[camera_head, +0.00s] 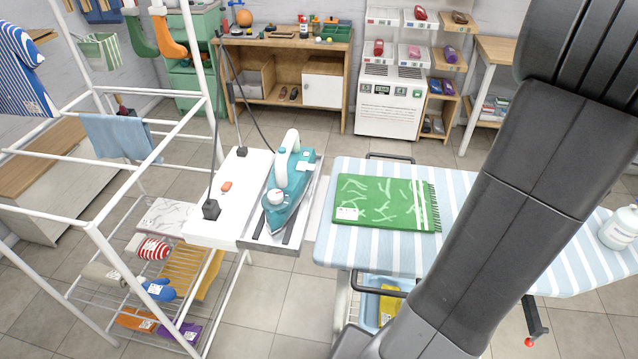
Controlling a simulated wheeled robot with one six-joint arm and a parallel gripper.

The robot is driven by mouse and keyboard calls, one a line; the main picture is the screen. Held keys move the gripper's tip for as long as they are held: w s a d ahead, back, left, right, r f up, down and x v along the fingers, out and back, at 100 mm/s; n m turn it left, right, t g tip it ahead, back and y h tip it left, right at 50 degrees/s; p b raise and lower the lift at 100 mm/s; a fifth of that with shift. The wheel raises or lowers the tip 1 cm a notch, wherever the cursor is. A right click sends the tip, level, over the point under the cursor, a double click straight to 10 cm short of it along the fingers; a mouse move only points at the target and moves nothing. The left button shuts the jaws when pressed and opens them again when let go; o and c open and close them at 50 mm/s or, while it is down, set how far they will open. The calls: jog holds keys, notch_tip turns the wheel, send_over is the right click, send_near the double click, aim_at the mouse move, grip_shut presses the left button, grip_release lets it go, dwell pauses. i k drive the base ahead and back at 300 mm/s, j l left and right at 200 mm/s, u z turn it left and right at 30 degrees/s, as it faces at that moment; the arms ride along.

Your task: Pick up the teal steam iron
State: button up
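The teal steam iron (289,184) has a white handle and a white knob near its pointed front. It sits on a metal rest plate (261,246) with dark strips, at the right side of a white stand (222,205). Its tip points toward the near side of the stand. My dark arm fills the right part of the view, in front of the ironing board. My gripper is outside the frame.
A striped ironing board (459,262) with a folded green cloth (385,203) stands right of the iron. A white drying rack (97,233) stands left. A dark cord rises behind the iron. Shelves line the back wall. A white bottle (621,228) sits at far right.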

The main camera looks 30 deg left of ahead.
aim_at(294, 183)
jog(key=k+j+z, duration=0.1)
jog(key=j+z, duration=0.15)
jog(key=j, duration=0.2)
jog(key=k+j+z, duration=0.25)
jog(key=j, duration=0.15)
jog(key=k+j+z, duration=0.1)
jog(key=j+z, duration=0.2)
jog(key=k+j+z, duration=0.25)
jog(key=j, duration=0.15)
